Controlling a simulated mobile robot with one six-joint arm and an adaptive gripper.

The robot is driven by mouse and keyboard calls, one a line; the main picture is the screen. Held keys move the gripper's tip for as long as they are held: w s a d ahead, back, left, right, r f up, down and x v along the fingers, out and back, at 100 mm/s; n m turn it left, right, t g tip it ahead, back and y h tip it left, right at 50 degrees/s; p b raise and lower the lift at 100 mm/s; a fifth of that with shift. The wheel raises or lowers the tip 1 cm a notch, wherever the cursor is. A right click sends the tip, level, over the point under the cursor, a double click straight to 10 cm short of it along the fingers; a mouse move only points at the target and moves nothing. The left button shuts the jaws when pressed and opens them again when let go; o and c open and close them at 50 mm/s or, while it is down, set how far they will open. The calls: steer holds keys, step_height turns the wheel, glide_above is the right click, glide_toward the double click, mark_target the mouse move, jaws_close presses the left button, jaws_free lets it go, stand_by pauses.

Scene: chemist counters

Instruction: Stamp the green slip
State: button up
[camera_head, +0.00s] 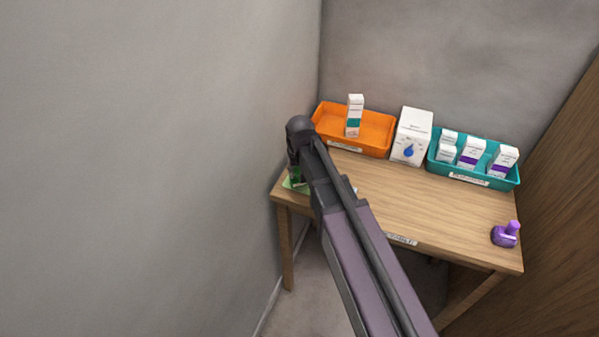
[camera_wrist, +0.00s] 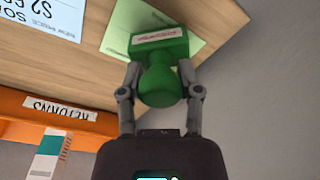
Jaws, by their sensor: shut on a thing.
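The green slip (camera_wrist: 132,20) lies on the wooden counter near its edge in the wrist view. In the head view a corner of the slip (camera_head: 289,184) shows at the counter's left end. My gripper (camera_wrist: 160,76) is shut on a green stamp (camera_wrist: 162,80), with one finger on each side of its handle. The stamp is over the slip and hides part of it. I cannot tell whether its base touches the slip. In the head view my arm hides most of the stamp (camera_head: 294,173). A purple stamp (camera_head: 505,235) stands at the counter's right front corner.
An orange tray (camera_head: 372,151) holding a white-and-teal carton (camera_head: 354,115) stands at the back. A white box (camera_head: 411,137) and a teal tray (camera_head: 477,180) with several cartons stand right of it. The counter's middle right is clear.

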steer(key=shift+f+b, duration=0.5)
steer(key=shift+f, duration=0.05)
stand_by(1.9)
steer(key=shift+r, duration=0.1)
steer(key=shift+r+p, duration=3.45)
steer(key=shift+p, duration=0.1)
